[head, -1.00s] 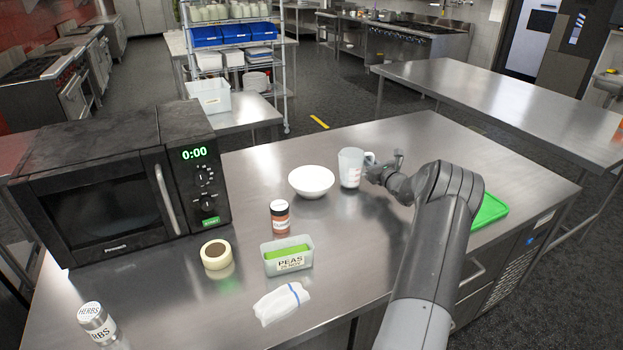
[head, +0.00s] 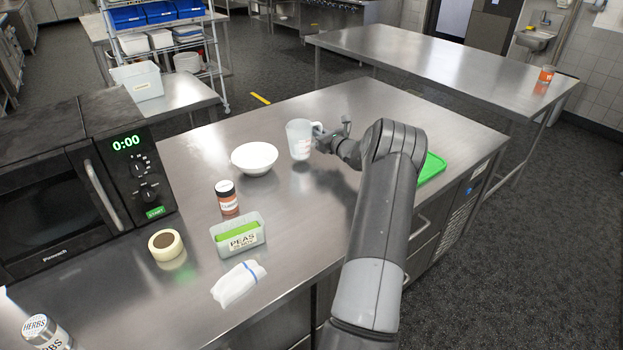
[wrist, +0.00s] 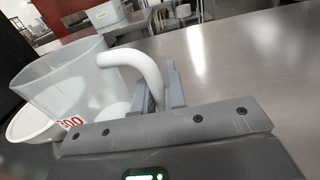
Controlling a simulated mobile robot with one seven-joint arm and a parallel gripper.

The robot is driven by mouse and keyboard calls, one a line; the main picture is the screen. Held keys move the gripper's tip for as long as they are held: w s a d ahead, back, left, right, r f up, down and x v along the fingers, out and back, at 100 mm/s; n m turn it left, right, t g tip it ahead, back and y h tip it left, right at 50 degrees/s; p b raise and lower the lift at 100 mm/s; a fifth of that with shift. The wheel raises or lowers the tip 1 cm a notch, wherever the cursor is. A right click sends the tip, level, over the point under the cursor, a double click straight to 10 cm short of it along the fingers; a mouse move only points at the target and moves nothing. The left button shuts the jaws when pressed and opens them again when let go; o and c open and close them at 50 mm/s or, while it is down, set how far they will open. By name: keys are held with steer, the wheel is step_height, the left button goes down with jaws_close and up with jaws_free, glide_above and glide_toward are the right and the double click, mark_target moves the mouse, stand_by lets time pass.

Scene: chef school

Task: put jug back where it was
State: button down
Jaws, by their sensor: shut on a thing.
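The jug (head: 299,140) is translucent white with red markings and a white handle. It is upright at or just above the steel counter, right of the white bowl; I cannot tell if its base touches. My gripper (head: 322,138) is at the jug's right side, shut on its handle. In the wrist view the jug (wrist: 65,95) fills the left side, and its curved handle (wrist: 135,62) runs between the fingers of my gripper (wrist: 160,95). The fingertips are partly hidden by the gripper body.
The white bowl (head: 254,158) stands close left of the jug. A spice jar (head: 227,198), peas tub (head: 239,236), tape roll (head: 166,245), cloth (head: 238,283) and microwave (head: 70,180) are nearer. A green board (head: 431,168) lies right of my arm. Counter behind the jug is clear.

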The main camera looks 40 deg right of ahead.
steer(key=s+d+r+n+y, duration=0.1)
steer(key=s+r, duration=0.2)
steer(key=s, duration=0.7)
steer(key=s+r+y, duration=0.1)
steer(key=s+r, duration=0.2)
steer(key=s, duration=0.7)
steer(key=s+d+r+n+y, duration=0.1)
steer(key=s+r, duration=0.2)
steer(key=s, duration=0.7)
steer(key=w+a+f, duration=0.1)
steer(key=w+f, duration=0.2)
steer(key=w+a+f, duration=0.1)
steer(key=w+f, duration=0.3)
steer(key=w+a+f, duration=0.1)
steer(key=w+f, duration=0.3)
steer(key=shift+a+f, duration=0.1)
steer(key=c, duration=1.9)
jaws_free()
steer(key=shift+s+f, duration=0.1)
steer(key=shift+f, duration=0.05)
steer(key=shift+c, duration=0.2)
steer(key=o, duration=0.5)
steer(key=shift+c, duration=0.2)
